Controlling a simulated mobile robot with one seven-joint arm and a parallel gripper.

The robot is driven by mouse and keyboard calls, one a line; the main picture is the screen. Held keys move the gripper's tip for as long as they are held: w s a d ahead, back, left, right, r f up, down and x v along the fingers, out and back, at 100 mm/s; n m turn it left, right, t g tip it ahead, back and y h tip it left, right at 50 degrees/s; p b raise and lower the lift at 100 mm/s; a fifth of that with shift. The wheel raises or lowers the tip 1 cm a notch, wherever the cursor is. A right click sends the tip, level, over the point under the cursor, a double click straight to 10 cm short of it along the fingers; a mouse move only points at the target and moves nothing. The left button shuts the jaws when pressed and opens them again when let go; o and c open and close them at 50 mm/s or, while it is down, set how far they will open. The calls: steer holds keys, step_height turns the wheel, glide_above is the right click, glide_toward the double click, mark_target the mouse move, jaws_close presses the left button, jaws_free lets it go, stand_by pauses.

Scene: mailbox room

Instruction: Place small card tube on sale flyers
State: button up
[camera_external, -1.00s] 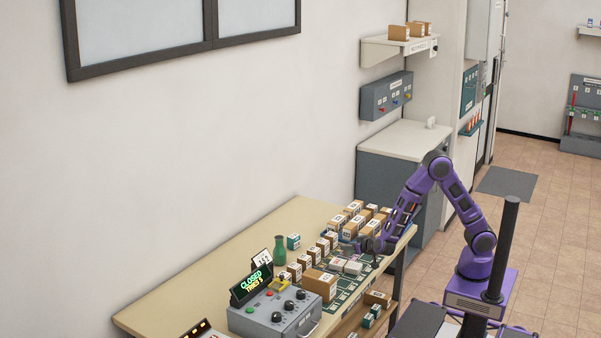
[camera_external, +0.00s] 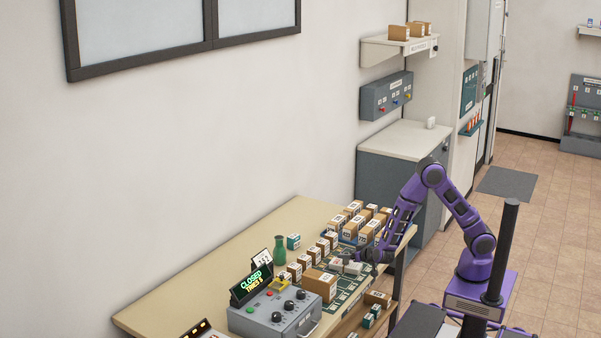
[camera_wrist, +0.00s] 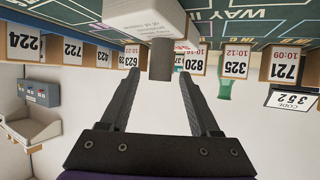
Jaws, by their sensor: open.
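In the wrist view, which looks upside down, a short brown cylinder, the small card tube (camera_wrist: 161,60), shows between and just beyond my fingertips. It meets the edge of a white block with small print, seemingly the sale flyers (camera_wrist: 150,18), and appears to stand on it. The contact itself is not clear. My gripper (camera_wrist: 160,54) is open, with a finger on each side of the tube and gaps visible. In the external view, my gripper (camera_external: 378,255) is low over the right part of the table, beside the whitish stacks (camera_external: 352,267). The tube is too small to make out there.
Numbered brown boxes (camera_external: 312,258) line the table behind the green mat (camera_external: 345,288). More boxes (camera_external: 368,230) crowd the back right. A green vase (camera_external: 280,250) and a grey control box (camera_external: 277,312) stand to the left.

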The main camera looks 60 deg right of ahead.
steer(key=shift+r, duration=0.3)
steer(key=p+v, duration=0.1)
steer(key=v, duration=1.1)
steer(key=shift+p, duration=0.35)
steer(key=shift+f, duration=0.15)
